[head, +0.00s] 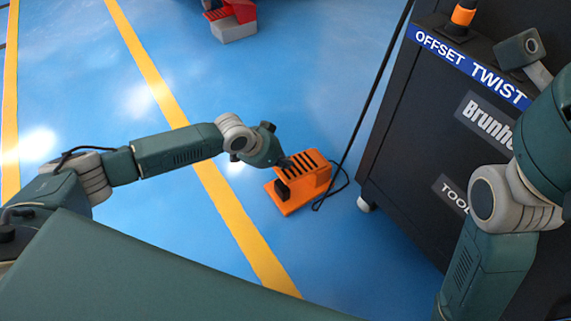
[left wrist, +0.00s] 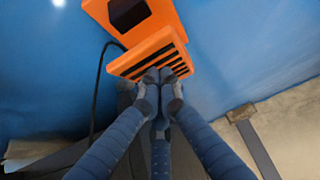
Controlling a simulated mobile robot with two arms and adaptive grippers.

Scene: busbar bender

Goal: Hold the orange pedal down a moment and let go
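The orange pedal (head: 312,180) stands on the blue floor, with black slots on its top and a black part in its open front. It also shows in the left wrist view (left wrist: 150,52), with the slotted face near my fingertips. My left gripper (head: 283,164) is at the left edge of the slotted top in the head view. In the left wrist view its fingers (left wrist: 159,77) have their tips drawn close together, with nothing seen between them. They overlap the slots' near edge; I cannot tell whether they touch. My right gripper is out of view; only its arm shows.
A dark machine cabinet (head: 400,145) on casters stands right of the pedal. A black cable (head: 345,165) runs from the pedal up past the cabinet. A yellow floor line (head: 225,205) passes left of the pedal. A red and grey object (head: 232,20) stands at the back. Open floor lies between.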

